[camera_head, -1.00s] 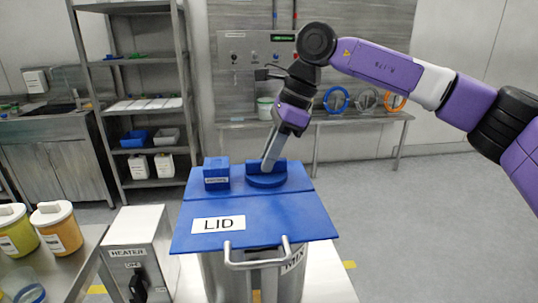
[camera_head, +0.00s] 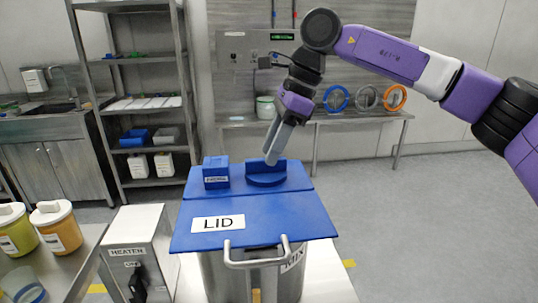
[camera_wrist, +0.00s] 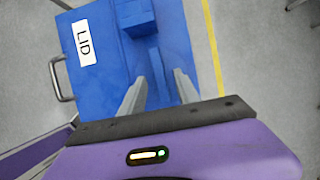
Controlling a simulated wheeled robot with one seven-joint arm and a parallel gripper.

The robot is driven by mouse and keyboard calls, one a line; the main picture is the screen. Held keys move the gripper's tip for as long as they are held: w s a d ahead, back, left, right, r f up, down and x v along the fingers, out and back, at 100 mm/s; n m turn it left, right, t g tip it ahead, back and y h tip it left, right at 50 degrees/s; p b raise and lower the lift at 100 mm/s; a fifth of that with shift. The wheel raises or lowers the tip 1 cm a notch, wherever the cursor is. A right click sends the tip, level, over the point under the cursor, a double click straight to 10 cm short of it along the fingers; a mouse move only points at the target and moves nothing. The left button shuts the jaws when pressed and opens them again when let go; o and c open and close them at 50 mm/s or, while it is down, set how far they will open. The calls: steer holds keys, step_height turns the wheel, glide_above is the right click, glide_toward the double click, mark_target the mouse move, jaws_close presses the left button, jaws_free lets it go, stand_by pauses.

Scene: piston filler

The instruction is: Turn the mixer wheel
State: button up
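The mixer wheel (camera_head: 266,178) is a blue round knob with a raised ridge, set on the flat blue top of the mixing pot. It also shows in the wrist view, where its ridge (camera_wrist: 158,76) lies between my two grey fingers. My gripper (camera_head: 272,158) points down at the wheel from above, its fingertips at or just above the ridge. In the wrist view my gripper (camera_wrist: 162,82) has its fingers apart, with a gap beside the ridge. Whether a fingertip touches the ridge I cannot tell.
A blue block (camera_head: 216,173) stands left of the wheel. The blue lid (camera_head: 285,215) covers the pot's near side, with a metal handle (camera_head: 257,262) in front. A heater box (camera_head: 137,250) stands to the left. The floor on the right is clear.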

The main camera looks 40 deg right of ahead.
steer(key=v, duration=0.5)
steer(key=shift+s+d+r, duration=0.1)
steer(key=shift+r, duration=0.2)
stand_by(0.8)
